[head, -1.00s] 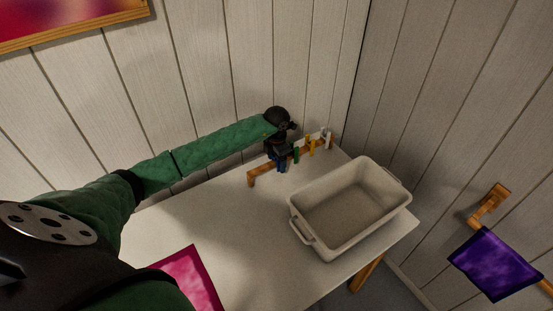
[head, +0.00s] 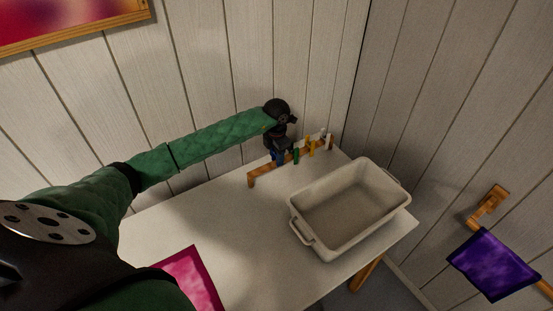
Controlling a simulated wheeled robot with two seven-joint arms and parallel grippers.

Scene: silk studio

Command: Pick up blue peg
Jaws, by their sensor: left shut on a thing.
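The blue peg (head: 279,158) stands at the wooden rail (head: 264,174) on the back of the white table. My left gripper (head: 279,150) is above the rail, shut on the blue peg, and hides its upper part. I cannot tell whether the peg is clear of the rail. My right gripper is not in view.
A green peg (head: 296,156), a yellow peg (head: 310,146) and a pale peg (head: 329,141) stand along the rail to the right. A beige tub (head: 318,243) stands on the table (head: 215,225) at the right. A pink cloth (head: 190,273) lies at the front. Walls are close behind.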

